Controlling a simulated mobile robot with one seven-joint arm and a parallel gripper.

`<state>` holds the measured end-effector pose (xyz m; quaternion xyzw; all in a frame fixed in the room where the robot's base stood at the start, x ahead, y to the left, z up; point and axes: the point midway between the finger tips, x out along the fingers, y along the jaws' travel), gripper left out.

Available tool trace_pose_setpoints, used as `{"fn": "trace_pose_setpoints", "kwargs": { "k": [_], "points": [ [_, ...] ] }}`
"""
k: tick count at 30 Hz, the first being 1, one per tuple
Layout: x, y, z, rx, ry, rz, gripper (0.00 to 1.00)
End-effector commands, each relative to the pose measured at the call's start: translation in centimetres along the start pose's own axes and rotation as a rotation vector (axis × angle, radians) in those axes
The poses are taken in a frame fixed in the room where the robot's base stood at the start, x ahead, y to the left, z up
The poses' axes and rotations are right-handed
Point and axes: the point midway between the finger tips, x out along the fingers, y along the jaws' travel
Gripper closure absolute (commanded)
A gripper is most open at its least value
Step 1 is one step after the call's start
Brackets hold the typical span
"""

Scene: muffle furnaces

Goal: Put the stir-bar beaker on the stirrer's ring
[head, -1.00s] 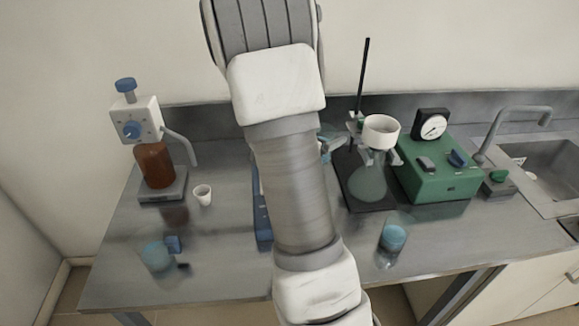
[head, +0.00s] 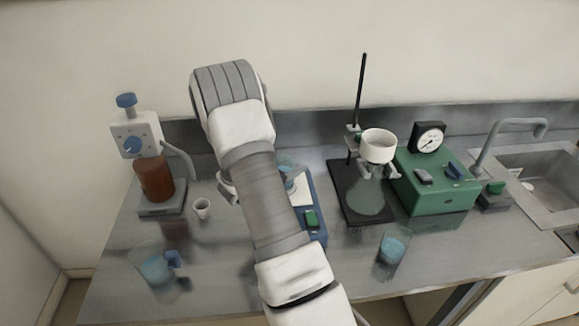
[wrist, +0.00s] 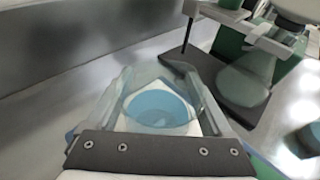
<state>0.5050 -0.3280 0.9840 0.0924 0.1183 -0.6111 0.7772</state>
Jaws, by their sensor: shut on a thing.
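My gripper (wrist: 158,78) is shut on a clear beaker (wrist: 160,110) with blue liquid, which sits between the two fingers in the wrist view. In the head view the held beaker (head: 291,167) shows just right of my arm, partly hidden by it. The stirrer (head: 318,195) is a blue unit with a green knob and a white top plate (head: 299,191). The beaker is over this plate; I cannot tell whether it touches. The ring and any stir bar in the beaker cannot be made out. My arm hides the gripper in the head view.
A flask with a white funnel (head: 378,146) on a dark-based stand (head: 350,205) is close right of the stirrer, beside a green pump (head: 440,190). A small white cup (head: 201,209) and dispenser bottle (head: 153,180) are left.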

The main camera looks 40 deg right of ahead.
Motion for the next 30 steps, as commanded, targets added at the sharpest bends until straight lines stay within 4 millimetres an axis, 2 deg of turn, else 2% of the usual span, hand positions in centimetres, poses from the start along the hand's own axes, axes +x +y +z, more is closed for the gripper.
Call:
{"fn": "trace_pose_setpoints", "kwargs": {
  "k": [14, 15, 17, 27, 30],
  "points": [
    [0.3, 0.0, -0.9, 0.001, -0.002, 0.000, 0.87],
    [0.3, 0.0, -0.8, 0.001, -0.001, 0.000, 0.10],
    [0.3, 0.0, -0.8, 0.001, -0.001, 0.000, 0.00],
    [0.2, -0.1, -0.3, 0.001, -0.001, -0.001, 0.00],
    [-1.3, 0.2, -0.5, 0.001, -0.001, 0.005, 0.00]
  ]
}}
